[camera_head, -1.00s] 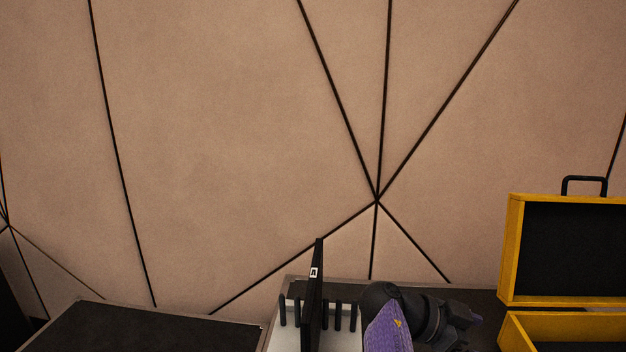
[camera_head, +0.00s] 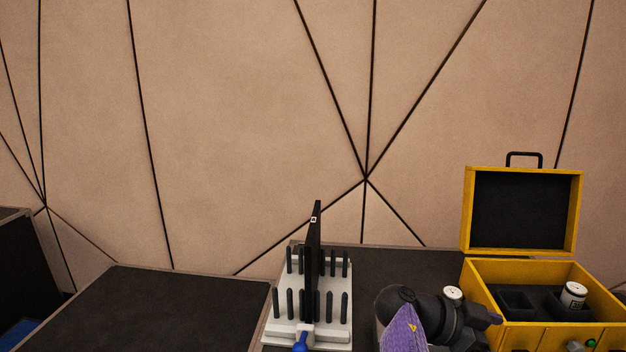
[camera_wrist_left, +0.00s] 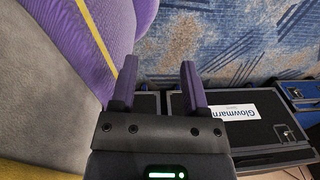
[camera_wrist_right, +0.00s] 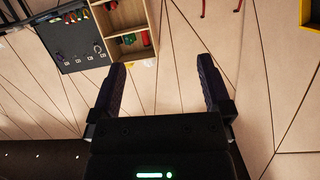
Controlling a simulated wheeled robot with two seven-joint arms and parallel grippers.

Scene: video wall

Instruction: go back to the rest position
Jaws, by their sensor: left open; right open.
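My left gripper (camera_wrist_left: 157,78) is open and empty in the left wrist view. Its two dark purple fingers stand apart above the blue patterned carpet (camera_wrist_left: 235,40). My right gripper (camera_wrist_right: 163,72) is open and empty in the right wrist view, with the panelled wall behind it. In the head view a purple and black part of my own arm (camera_head: 402,328) shows at the bottom, in front of the dark table; I cannot tell from this view where both grippers are.
A white rack (camera_head: 335,335) with black pegs holds a thin upright black panel (camera_head: 313,250). An open yellow case (camera_head: 468,215) stands at right, with a white can (camera_head: 573,294) in it. A dark case labelled Glowmarn (camera_wrist_left: 270,135) stands below my left gripper. The black top at left (camera_head: 160,310) is bare.

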